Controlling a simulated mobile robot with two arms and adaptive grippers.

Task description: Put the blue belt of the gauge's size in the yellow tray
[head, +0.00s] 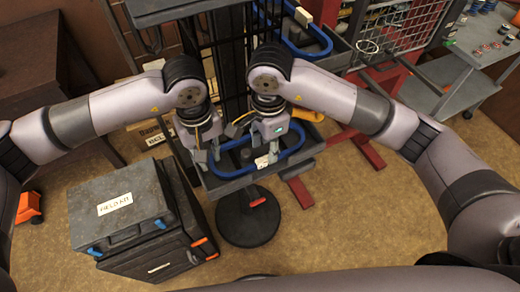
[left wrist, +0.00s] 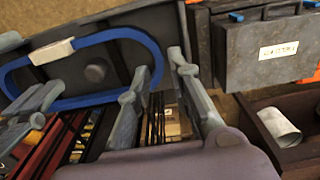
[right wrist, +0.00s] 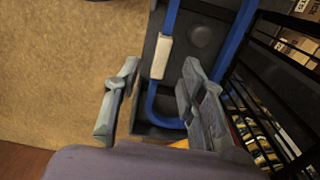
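A blue belt (head: 294,151) with a white tag (head: 262,162) lies in a dark shelf tray (head: 236,174); it also shows in the left wrist view (left wrist: 100,38) and the right wrist view (right wrist: 165,104). My left gripper (head: 208,158) is open at the belt's left end; its fingers (left wrist: 158,68) are apart near that end. My right gripper (head: 266,150) is open over the belt near the tag; its fingers (right wrist: 158,82) are apart, with the belt between them in the picture. A second blue belt (head: 322,42) with a white tag hangs higher up. I cannot make out the yellow tray or the gauge.
Black and grey cases (head: 122,208) are stacked at the lower left. A round black base (head: 248,222) stands below the shelf. Red legs (head: 300,190) and a wire rack (head: 405,30) are to the right, with a grey cart (head: 470,60) beyond. Floor at the lower right is clear.

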